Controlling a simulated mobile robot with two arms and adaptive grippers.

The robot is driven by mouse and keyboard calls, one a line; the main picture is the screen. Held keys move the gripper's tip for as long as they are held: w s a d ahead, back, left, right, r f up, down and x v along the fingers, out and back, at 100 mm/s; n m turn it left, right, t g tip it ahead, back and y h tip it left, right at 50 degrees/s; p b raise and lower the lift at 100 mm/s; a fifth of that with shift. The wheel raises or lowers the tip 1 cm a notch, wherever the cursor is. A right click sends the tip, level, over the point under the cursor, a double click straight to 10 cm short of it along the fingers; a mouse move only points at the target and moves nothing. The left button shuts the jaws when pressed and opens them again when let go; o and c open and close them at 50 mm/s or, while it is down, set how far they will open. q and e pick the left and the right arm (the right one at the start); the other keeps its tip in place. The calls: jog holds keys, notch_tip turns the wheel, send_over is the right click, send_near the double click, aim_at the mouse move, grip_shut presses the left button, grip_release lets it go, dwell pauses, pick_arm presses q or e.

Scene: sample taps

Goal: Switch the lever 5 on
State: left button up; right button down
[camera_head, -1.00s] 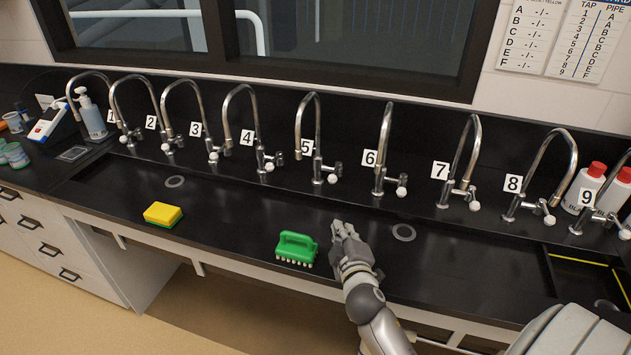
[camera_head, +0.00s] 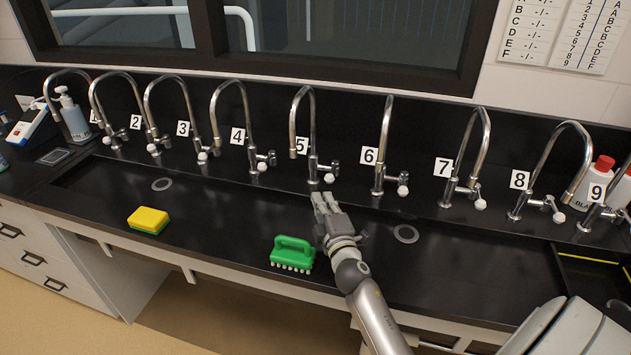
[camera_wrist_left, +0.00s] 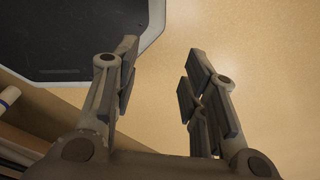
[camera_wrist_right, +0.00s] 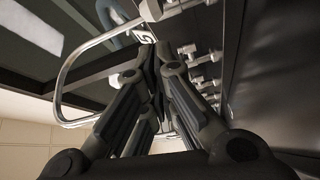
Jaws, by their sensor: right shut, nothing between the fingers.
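Tap 5 (camera_head: 312,130) is a chrome gooseneck tap in the middle of the row, beside its white number 5 plate (camera_head: 301,145). Its lever (camera_head: 330,176) has a white knob and sits low at the tap's right side. My right gripper (camera_head: 324,200) is shut and empty, just in front of and below this lever, with a small gap seeming to remain. My left gripper (camera_wrist_left: 163,70) is open and empty over the floor.
Tap 4 (camera_head: 246,125) and tap 6 (camera_head: 384,145) flank tap 5, with levers at similar height. A green brush (camera_head: 292,252) lies just left of my right gripper. A yellow sponge (camera_head: 148,220) lies farther left in the black trough (camera_head: 220,215).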

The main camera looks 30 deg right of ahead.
aim_at(332, 171)
pick_arm(q)
jog(key=shift+w+r, duration=0.3)
jog(key=shift+w, duration=0.2)
pick_arm(e)
jog(key=x, duration=0.7)
jog(key=shift+w, duration=0.3)
pick_arm(q)
jog(key=shift+s, duration=0.1)
pick_arm(e)
jog(key=shift+d, duration=0.1)
pick_arm(q)
jog(key=shift+r+p, duration=0.15)
jog(key=shift+p, duration=0.15)
pick_arm(e)
jog(key=shift+s+r, duration=0.1)
